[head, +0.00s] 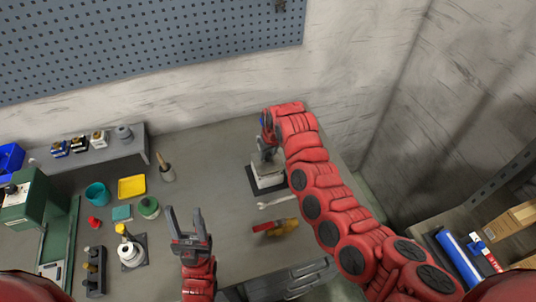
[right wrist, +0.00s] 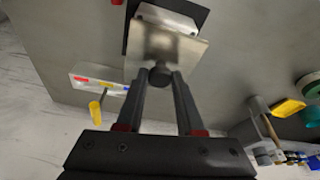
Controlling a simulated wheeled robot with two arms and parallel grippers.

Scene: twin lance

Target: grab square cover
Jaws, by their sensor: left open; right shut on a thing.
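The square cover is a pale metal plate (right wrist: 170,50) with a dark round knob (right wrist: 160,76), in the right wrist view. My right gripper (head: 266,143) is shut on the knob, with one finger on each side of it. Behind the plate is a light metal block (head: 268,180) on a black base plate, at the back right of the bench in the head view. The plate overlaps the block; I cannot tell whether they touch. My left gripper (head: 186,224) is open and empty above the front middle of the bench.
A red and yellow tool (head: 275,228) and a pale wrench (head: 277,200) lie in front of the block. A yellow tray (head: 131,187), teal cup (head: 96,193) and green machine (head: 28,208) stand left. The bench middle is mostly clear.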

